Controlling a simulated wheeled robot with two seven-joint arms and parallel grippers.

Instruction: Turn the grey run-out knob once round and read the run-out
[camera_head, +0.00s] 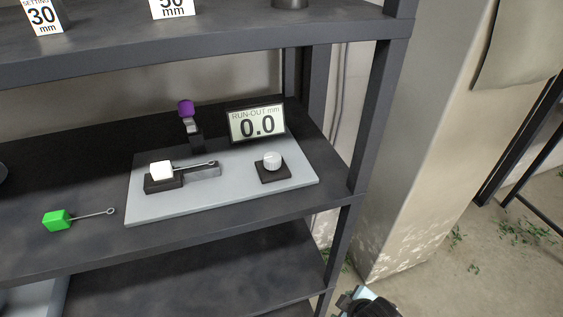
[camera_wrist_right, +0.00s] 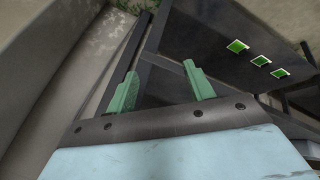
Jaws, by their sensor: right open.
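The grey run-out knob (camera_head: 272,161) sits on a dark square base at the right end of a light grey plate (camera_head: 240,190) on the shelf. The run-out display (camera_head: 257,124) behind it reads 0.0 mm. A white block (camera_head: 161,170) with a thin metal rod rests in a dark holder on the plate's left part. A purple-topped device (camera_head: 187,112) stands behind the rod. My right gripper (camera_wrist_right: 162,88) is open and empty in the right wrist view, its green fingers apart. In the head view part of my right arm shows at the bottom, below the shelf and away from the knob. My left gripper is not visible.
A green block (camera_head: 57,220) with a rod lies on the shelf left of the plate. Several green labels (camera_wrist_right: 238,46) show in the right wrist view.

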